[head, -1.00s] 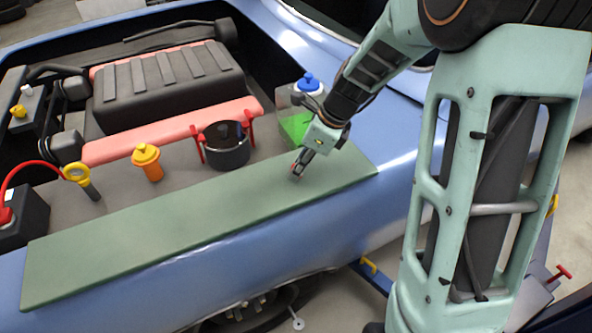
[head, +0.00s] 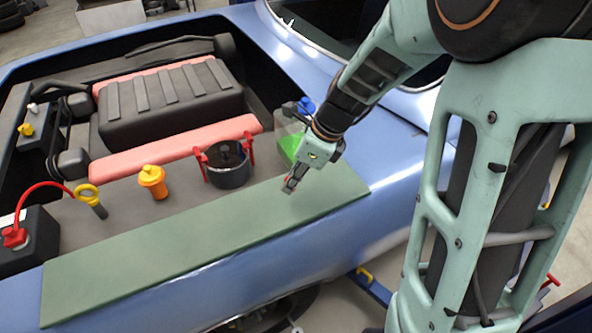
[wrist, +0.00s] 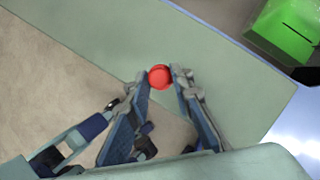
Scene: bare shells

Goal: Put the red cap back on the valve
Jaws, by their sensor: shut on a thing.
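My gripper (head: 289,188) is above the right part of the green fender mat (head: 200,230), pointing down. In the wrist view its fingertips (wrist: 160,78) are closed on the round red cap (wrist: 160,76). The cap is clear of the mat as far as I can tell. In the head view the cap is hardly visible between the fingers. I cannot make out the valve for certain. Part of a dark wheel (head: 252,315) shows below the fender at the bottom edge, with a small pale tip (head: 297,329) beside it.
Behind the mat stand a black pot with red handles (head: 229,172), an orange bottle (head: 153,182), a yellow ring-topped dipstick (head: 91,200) and a battery with a red clamp (head: 22,240). A green-filled container (head: 290,135) is close behind my gripper. The mat is bare.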

